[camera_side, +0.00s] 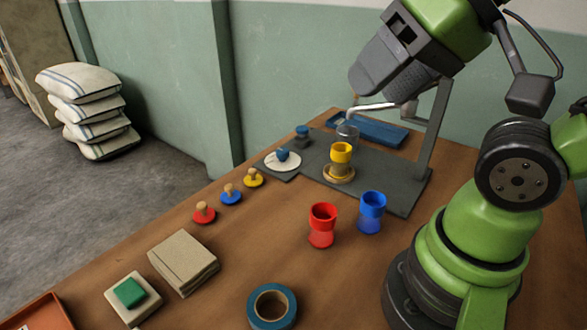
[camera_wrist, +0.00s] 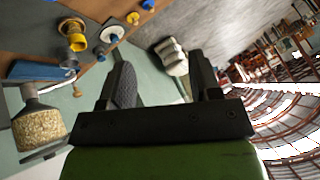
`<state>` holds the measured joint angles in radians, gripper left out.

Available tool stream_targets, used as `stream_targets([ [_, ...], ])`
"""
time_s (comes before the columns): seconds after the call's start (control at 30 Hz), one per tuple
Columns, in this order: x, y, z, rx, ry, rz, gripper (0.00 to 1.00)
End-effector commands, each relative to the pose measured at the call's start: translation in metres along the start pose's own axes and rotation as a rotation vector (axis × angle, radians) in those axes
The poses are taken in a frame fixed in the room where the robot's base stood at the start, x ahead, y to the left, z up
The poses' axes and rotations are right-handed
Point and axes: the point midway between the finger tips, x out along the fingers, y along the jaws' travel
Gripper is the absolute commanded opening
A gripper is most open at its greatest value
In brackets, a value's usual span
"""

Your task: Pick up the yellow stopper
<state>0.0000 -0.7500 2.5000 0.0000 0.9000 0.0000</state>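The yellow stopper (camera_side: 253,179) is a small yellow disc with a wooden knob. In the side view it stands upright on the brown table, at the far end of a row with a blue stopper (camera_side: 230,194) and a red stopper (camera_side: 204,213).
A yellow goblet (camera_side: 341,155) stands on a round wooden base on a dark board (camera_side: 395,195) under a metal post and spout. A white plate (camera_side: 283,160) lies near the stopper. Red (camera_side: 322,226) and blue (camera_side: 370,213) goblets, a tape roll (camera_side: 271,306) and stacked pads (camera_side: 183,261) stand nearer.

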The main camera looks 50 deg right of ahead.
Motion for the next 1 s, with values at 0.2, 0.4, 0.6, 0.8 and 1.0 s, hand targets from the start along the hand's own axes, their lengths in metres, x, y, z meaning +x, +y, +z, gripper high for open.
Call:
stream_targets([
  [0.2, 0.000, 0.000, 0.000, 0.000, 0.000, 0.000, 0.77],
  [0.4, 0.002, 0.000, -0.004, 0.002, -0.002, 0.009, 0.77],
  [0.6, 0.025, 0.001, -0.045, 0.018, -0.024, 0.101, 0.77],
  [0.8, 0.080, 0.010, -0.101, 0.022, -0.043, 0.220, 0.77],
  [1.0, 0.157, 0.028, -0.139, 0.009, -0.068, 0.310, 0.77],
])
